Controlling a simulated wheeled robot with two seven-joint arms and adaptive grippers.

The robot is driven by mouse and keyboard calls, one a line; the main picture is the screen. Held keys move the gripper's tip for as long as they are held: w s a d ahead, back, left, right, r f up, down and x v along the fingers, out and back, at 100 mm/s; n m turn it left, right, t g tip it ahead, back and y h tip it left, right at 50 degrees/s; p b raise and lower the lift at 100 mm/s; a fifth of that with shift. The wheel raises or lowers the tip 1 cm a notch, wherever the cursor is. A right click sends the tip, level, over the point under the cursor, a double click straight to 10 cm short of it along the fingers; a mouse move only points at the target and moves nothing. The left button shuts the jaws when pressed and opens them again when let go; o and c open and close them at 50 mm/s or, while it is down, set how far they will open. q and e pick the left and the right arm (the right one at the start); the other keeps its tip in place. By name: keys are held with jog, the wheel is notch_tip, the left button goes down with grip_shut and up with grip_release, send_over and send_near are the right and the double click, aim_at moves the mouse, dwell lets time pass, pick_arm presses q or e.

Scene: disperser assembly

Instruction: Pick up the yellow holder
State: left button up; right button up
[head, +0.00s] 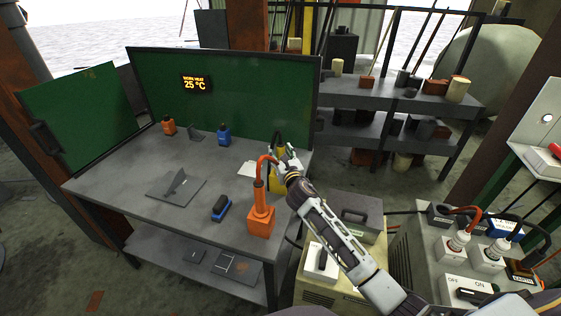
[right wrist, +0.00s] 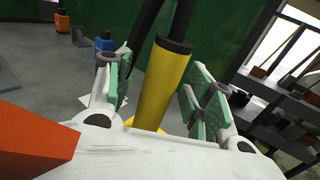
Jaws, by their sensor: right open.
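The yellow holder (head: 275,186) stands at the right end of the grey workbench in the head view, partly hidden by my right gripper (head: 287,163). In the right wrist view the yellow holder (right wrist: 160,88) is a yellow cylinder with a black top rim, and a black part rises out of it. My right gripper is open, its green-padded fingers on either side of the yellow cylinder, with a visible gap on the right side. My left gripper is not in view.
An orange holder (head: 261,221) with a curved orange hose stands close to my right arm. A blue-and-black block (head: 222,208), a metal bracket (head: 176,187), an orange bottle (head: 168,126) and a blue bottle (head: 224,134) are on the bench. A green panel (head: 225,100) stands behind.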

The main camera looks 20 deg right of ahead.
dwell(0.4)
jog(key=c, duration=1.1)
jog(key=shift+r, duration=0.25)
